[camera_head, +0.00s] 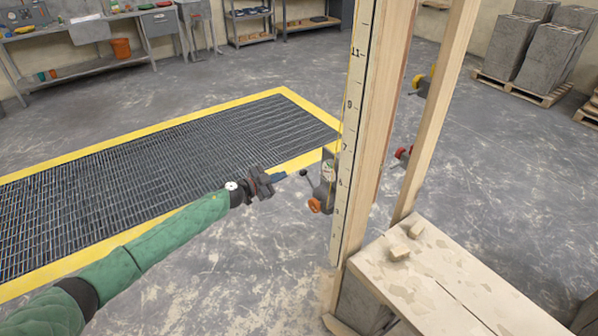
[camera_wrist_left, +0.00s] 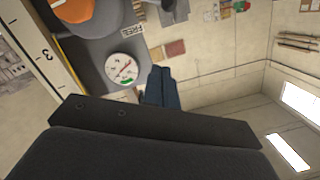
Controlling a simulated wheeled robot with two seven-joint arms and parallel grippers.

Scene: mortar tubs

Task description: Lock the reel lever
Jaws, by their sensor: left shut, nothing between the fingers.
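The reel (camera_head: 326,190) is a grey housing fixed to the left side of the measuring post, with a round dial and an orange knob (camera_head: 315,205). Its lever (camera_head: 303,172) shows as a small black ball on a short thin rod, sticking out to the left. My left gripper (camera_head: 282,177) is just left of the lever, apart from it, shut and empty. In the left wrist view the closed dark fingers (camera_wrist_left: 164,74) point toward the reel. The dial (camera_wrist_left: 124,70) and a "FREE" label show beside them. My right gripper is not in view.
The tall wooden post with the marked scale (camera_head: 352,130) stands close to the right of the reel. A block stack topped with mortar-smeared boards (camera_head: 440,280) is at lower right. A yellow-edged floor grating (camera_head: 150,165) lies behind my left arm.

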